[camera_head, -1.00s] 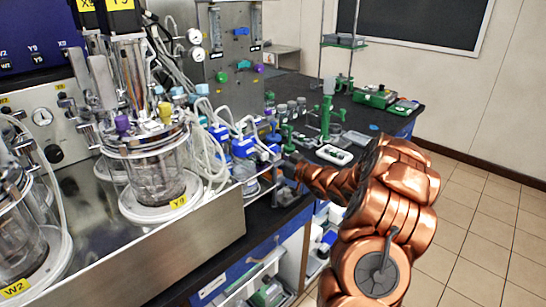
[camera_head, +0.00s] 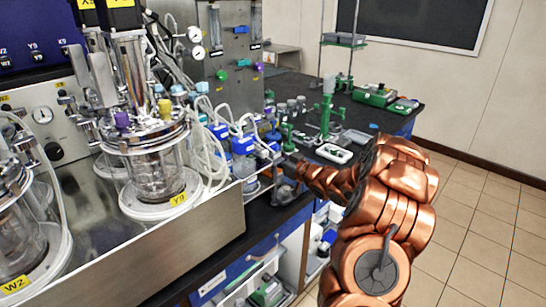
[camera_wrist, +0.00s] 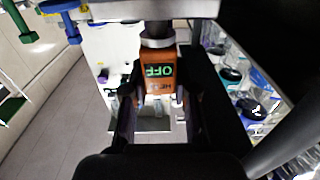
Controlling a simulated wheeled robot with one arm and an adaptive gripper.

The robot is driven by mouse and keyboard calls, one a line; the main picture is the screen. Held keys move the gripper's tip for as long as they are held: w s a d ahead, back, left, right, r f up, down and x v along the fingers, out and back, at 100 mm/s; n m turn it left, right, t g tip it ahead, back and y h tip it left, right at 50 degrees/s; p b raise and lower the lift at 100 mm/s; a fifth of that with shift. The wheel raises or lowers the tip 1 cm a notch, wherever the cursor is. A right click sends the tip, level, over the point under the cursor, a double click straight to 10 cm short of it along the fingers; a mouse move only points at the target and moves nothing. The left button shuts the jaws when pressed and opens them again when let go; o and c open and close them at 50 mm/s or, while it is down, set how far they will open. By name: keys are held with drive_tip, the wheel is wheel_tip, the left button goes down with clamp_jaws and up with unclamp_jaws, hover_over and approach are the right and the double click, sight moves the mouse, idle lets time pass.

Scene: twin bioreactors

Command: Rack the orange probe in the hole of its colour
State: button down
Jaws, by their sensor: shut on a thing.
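The orange probe (camera_wrist: 157,60) is in the wrist view, with an orange block body marked in green letters that appear upside down. My gripper (camera_wrist: 157,98) is shut on it, one dark finger on each side. A dark, round part of the probe meets or passes behind a pale grey plate (camera_wrist: 110,10) at the top of the picture. I cannot tell whether it sits in a hole there. In the head view my gripper (camera_head: 284,166) is at the bench's front edge, and the probe cannot be made out. No orange-marked hole is visible.
Blue-capped bottles and tubing stand close to my gripper in the head view. A glass bioreactor (camera_head: 155,170) stands left. A white tray (camera_head: 334,153) lies behind my arm.

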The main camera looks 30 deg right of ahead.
sight(279, 171)
drive_tip(key=shift+s+a+f+g+b, duration=0.15)
drive_tip(key=shift+s+a+f+b, duration=0.05)
drive_tip(key=shift+f, duration=0.55)
drive_tip(key=shift+s+a+f+g+b, duration=0.15)
drive_tip(key=shift+s+a+f, duration=0.05)
drive_tip(key=shift+f, duration=0.55)
drive_tip(key=c, duration=0.9)
unclamp_jaws()
drive_tip(key=shift+o, duration=0.4)
drive_tip(key=shift+a+r, duration=0.1)
drive_tip(key=shift+a, duration=0.1)
drive_tip(key=shift+s, duration=0.1)
drive_tip(key=shift+s+d+f, duration=0.15)
drive_tip(key=shift+s+f, duration=0.05)
drive_tip(key=shift+s, duration=0.2)
drive_tip(key=shift+s+d+f, duration=0.1)
drive_tip(key=shift+s+f, duration=0.05)
drive_tip(key=shift+s, duration=0.25)
drive_tip(key=shift+s+d+f, duration=0.25)
drive_tip(key=shift+s+d, duration=0.1)
drive_tip(key=shift+d, duration=0.1)
drive_tip(key=s+d+r, duration=0.1)
drive_tip(key=s+r, duration=0.2)
drive_tip(key=s, duration=0.2)
drive_tip(key=shift+s+d, duration=0.25)
drive_tip(key=shift+s, duration=0.1)
